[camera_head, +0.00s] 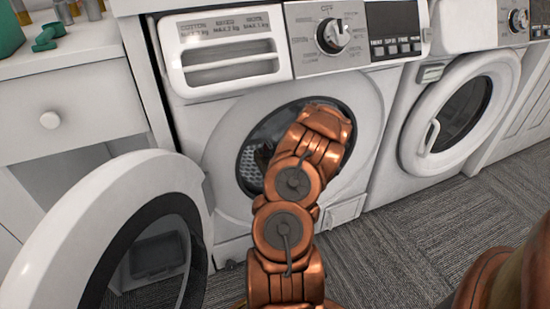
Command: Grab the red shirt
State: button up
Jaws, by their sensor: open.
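My copper-coloured arm reaches up to the open round mouth of the front washing machine (225,115). My gripper (264,152) shows only as a small dark part at the left of the arm, inside the drum opening; it is open, and the arm hides most of it. No red shirt can be clearly made out. A dark, slightly reddish patch shows by the gripper, but I cannot tell whether it is cloth. The perforated drum wall (249,172) is visible at the left of the opening. The rest of the drum is hidden behind my arm.
The machine's round door (75,215) stands wide open at the left. A second washer with a closed door (460,110) stands at the right. A white drawer cabinet (70,115) with bottles and a green item is at the left.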

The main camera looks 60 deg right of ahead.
jog(key=shift+w, duration=0.1)
jog(key=c, duration=1.4)
